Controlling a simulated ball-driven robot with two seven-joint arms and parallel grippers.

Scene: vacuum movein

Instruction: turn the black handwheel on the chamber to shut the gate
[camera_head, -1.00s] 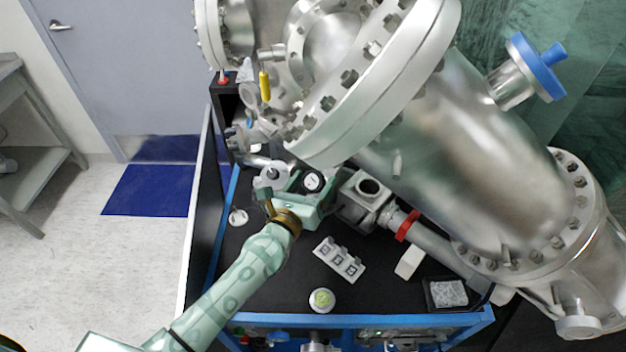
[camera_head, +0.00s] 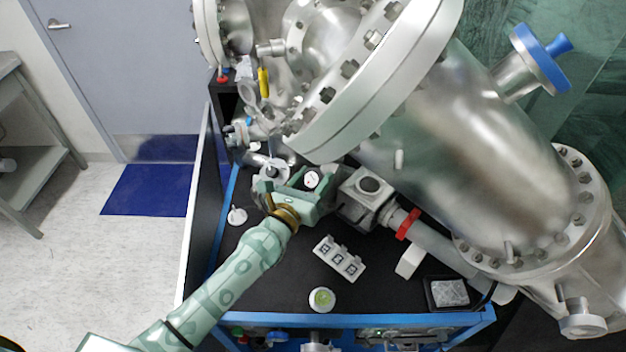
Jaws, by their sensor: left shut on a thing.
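The black handwheel (camera_head: 312,179), a small dark round knob with a pale centre, is at the chamber's lower left, next to a square metal valve block (camera_head: 362,198). My left gripper (camera_head: 311,182), pale green with a brass-coloured wrist ring, reaches in from the lower left. Its two fingers are around the handwheel, shut on it. The fingers and gripper body hide the handwheel's sides and its stem. The gate itself is not visible. The steel chamber (camera_head: 475,140) fills the upper right. My right gripper is not in view.
On the black bench top (camera_head: 265,285) are a white block with several square labels (camera_head: 339,259), a green-topped round piece (camera_head: 322,299) and a grey sample tray (camera_head: 448,293). A large flange (camera_head: 385,75) overhangs behind the gripper. Open floor (camera_head: 120,255) lies left.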

